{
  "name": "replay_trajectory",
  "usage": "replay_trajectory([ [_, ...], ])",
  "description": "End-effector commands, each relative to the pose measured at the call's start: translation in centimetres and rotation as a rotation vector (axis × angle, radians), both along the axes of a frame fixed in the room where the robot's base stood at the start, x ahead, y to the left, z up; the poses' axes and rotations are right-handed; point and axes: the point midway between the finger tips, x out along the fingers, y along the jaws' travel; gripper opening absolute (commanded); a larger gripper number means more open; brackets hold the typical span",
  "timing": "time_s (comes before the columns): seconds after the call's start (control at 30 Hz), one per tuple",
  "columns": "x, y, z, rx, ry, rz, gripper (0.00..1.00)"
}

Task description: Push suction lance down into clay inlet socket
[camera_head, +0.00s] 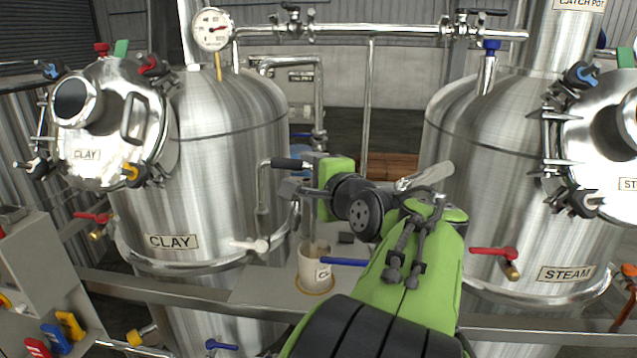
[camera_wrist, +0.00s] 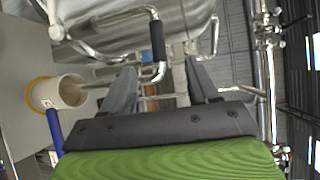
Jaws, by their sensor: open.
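A bent steel pipe with a black grip (camera_head: 288,163), which looks like the suction lance, stands in front of the clay tank (camera_head: 215,125). Its thin leg runs down the tank's right side. In the wrist view the black grip (camera_wrist: 158,40) shows beyond and between my fingertips, with no visible contact. My gripper (camera_head: 287,189) is open and empty, its fingers pointing left just below the grip in the head view. It also shows in the wrist view (camera_wrist: 162,75). I cannot make out the clay inlet socket clearly.
A white mug (camera_head: 314,270) stands on a grey shelf (camera_head: 255,290) below my gripper, also seen in the wrist view (camera_wrist: 58,92). A blue-handled lever (camera_head: 343,262) is beside it. The steam tank (camera_head: 500,150) stands at right. Pipes and a rail cross nearby.

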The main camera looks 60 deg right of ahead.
Motion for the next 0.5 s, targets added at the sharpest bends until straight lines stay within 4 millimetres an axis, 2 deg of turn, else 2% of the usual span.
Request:
replay_trajectory([
  [0.1,-2.0,1.2,0.4,-0.001,-0.001,-0.002,0.60],
  [0.2,-2.9,1.8,0.5,0.000,-0.001,-0.001,0.60],
  [0.5,-3.1,2.0,0.6,0.000,0.000,0.000,0.60],
])
